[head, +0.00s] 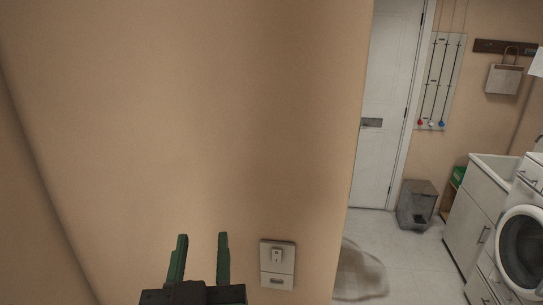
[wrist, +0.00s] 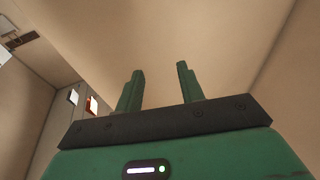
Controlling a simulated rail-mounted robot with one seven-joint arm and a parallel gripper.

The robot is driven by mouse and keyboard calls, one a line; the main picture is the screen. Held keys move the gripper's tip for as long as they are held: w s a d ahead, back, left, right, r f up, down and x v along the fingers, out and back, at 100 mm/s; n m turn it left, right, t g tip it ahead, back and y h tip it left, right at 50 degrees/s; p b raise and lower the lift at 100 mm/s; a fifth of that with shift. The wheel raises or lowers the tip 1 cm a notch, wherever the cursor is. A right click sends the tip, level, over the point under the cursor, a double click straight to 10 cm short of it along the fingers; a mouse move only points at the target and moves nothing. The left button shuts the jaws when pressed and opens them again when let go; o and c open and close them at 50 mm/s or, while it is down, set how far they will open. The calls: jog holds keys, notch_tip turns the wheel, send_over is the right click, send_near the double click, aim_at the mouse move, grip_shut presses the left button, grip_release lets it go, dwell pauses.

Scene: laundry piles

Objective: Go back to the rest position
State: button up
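My gripper (head: 201,250) shows at the bottom of the head view, pointing up in front of a beige wall. Its two green fingers stand apart with nothing between them. In the wrist view the same open fingers (wrist: 159,88) point away toward plain beige surfaces. No laundry is held.
The beige wall (head: 200,130) fills most of the head view, with a switch plate (head: 277,264) right of my gripper. Beyond its edge are a white door (head: 385,100), a grey bin (head: 417,204), a washing machine (head: 522,245) and a pale cloth-like heap (head: 360,272) on the floor.

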jog(key=s+d+r+m+t+h, duration=0.2)
jog(key=s+d+r+t, duration=0.2)
jog(key=s+d+r, duration=0.6)
notch_tip(320, 180, up, 24)
jog(key=t+p, duration=0.1)
jog(key=p, duration=1.9)
jog(key=shift+w+d+f+h+p, duration=0.2)
jog(key=shift+w+f+h+p, duration=0.1)
jog(key=shift+w+h, duration=0.1)
